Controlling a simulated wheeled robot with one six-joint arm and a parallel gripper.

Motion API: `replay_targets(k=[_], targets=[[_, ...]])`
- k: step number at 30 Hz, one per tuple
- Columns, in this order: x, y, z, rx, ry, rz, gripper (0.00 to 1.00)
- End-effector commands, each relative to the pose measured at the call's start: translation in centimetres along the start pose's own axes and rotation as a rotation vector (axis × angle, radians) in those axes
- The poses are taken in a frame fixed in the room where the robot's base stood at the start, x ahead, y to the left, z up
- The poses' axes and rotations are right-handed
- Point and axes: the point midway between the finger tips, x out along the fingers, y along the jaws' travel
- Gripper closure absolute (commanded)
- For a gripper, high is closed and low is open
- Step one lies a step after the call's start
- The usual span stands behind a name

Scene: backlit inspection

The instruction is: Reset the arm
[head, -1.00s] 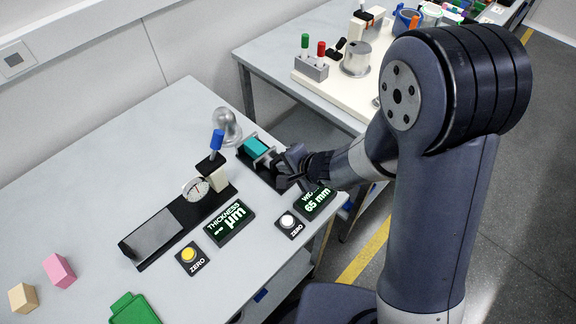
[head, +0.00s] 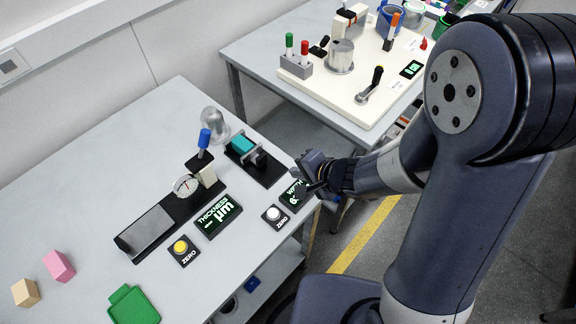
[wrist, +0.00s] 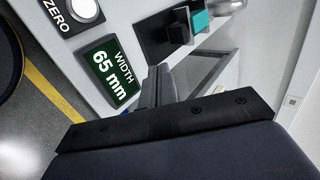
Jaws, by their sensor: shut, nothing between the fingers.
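My gripper (head: 308,172) is shut and empty at the right edge of the near table, above the width display. In the wrist view my gripper (wrist: 160,82) shows its fingers together, with nothing between them. The width display (wrist: 108,68) reads 65 mm in the wrist view; in the head view my gripper partly covers the display (head: 293,196). The teal block (head: 243,144) sits in the black width gauge (head: 262,172), apart from my gripper. The teal block also shows in the wrist view (wrist: 201,20).
The thickness gauge (head: 140,250), thickness display (head: 218,216), yellow button (head: 181,247) and white button (head: 273,214) are on the near table. A pink block (head: 59,266), tan block (head: 25,292) and green tray (head: 133,306) lie at front left. Another table (head: 262,48) stands behind, across a gap.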

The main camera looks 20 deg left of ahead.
Motion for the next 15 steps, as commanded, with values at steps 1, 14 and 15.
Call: replay_targets(k=[1,14,15], targets=[[-0.9,-0.2,-0.1,0.001,0.002,-0.001,1.00],[-2.0,0.0,0.0,0.000,0.000,0.001,1.00],[-2.0,0.0,0.0,0.000,-0.001,0.001,1.00]])
